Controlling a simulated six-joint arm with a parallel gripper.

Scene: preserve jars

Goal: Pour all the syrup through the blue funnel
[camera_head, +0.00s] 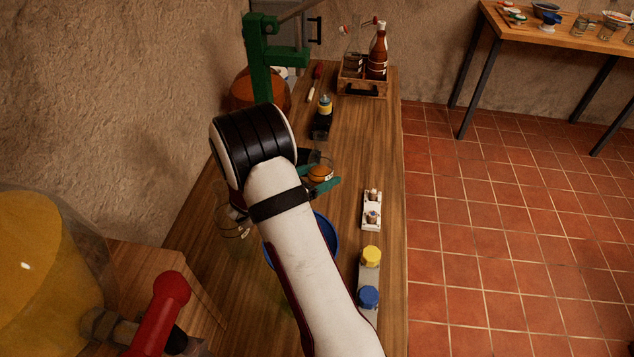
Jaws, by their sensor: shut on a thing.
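My gripper (321,173) is shut on a small clear glass vessel (322,163) with orange syrup in its lower part. The glass looks roughly upright, and one teal finger shows along its near side. A wide blue round rim (331,237), apparently the blue funnel, shows below and nearer than the gripper. My white forearm covers most of it, so its inside and whatever is under it are hidden. I cannot tell how high the glass is above the bench.
The wooden bench (348,130) has free room on its right. A white holder (372,219), yellow lid (371,256) and blue lid (369,295) line its right edge. A clear glass vessel (232,222) is left of my arm. A bottle crate (361,88) and green stand (261,60) are behind.

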